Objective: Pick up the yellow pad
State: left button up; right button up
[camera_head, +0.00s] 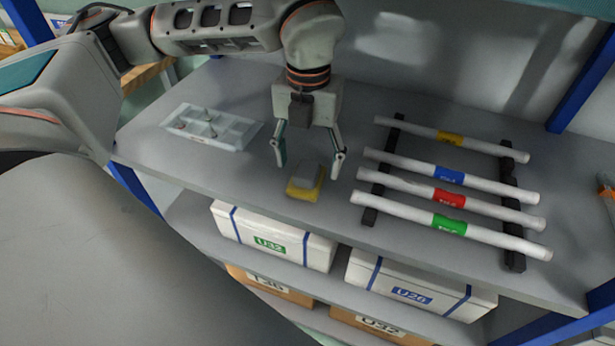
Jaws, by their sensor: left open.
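My left gripper (308,168) points down above and just behind the pad. Its two fingers are spread to either side of the pad, and nothing is held between them. From this view I cannot tell the exact height of the fingertips over the shelf. My right gripper is not in view.
A pale compartment tray (212,128) with small items sits left of the pad. Right of it, a black rack (369,216) carries several white tubes with coloured labels. White boxes (290,247) stand on the shelf below. Blue posts frame the shelving.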

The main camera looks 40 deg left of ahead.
aim_at(307, 169)
pick_arm(q)
notch_tip(307, 169, down, 4)
jog(key=shift+a+r, duration=0.1)
jog(key=shift+a, duration=0.05)
jog(key=c, duration=1.2)
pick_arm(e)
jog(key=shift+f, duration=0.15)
